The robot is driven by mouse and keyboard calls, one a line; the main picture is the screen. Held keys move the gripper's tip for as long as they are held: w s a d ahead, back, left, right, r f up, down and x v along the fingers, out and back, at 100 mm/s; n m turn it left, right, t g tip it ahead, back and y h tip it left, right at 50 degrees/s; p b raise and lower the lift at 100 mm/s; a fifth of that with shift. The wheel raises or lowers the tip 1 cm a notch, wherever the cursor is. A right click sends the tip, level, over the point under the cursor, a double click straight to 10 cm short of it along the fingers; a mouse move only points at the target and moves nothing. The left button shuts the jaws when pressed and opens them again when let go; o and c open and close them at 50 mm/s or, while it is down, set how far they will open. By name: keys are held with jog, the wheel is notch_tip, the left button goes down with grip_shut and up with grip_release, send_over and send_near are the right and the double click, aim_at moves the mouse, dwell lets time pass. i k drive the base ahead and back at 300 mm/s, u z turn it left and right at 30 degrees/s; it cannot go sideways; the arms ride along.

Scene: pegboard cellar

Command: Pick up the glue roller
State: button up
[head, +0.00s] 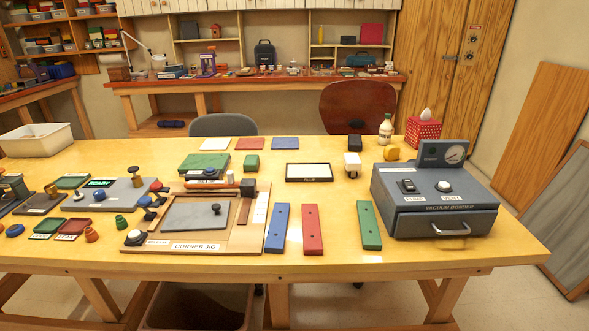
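No label in the head view marks the glue roller, so I cannot tell for sure which thing it is. A small white piece with a dark part (352,163) stands on the yellow table, right of the white framed tray, and may be it. My gripper is not in view.
The table (420,258) also bears a blue vacuum bonder (433,205), a white framed tray (308,172), blue (277,228), red (312,229) and green (370,225) bars, and a white bottle (385,131). The left side is crowded. Bare tabletop lies around the white piece.

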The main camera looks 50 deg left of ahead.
aim_at(352, 164)
jog(key=u, duration=1.7)
jog(key=i, duration=1.5)
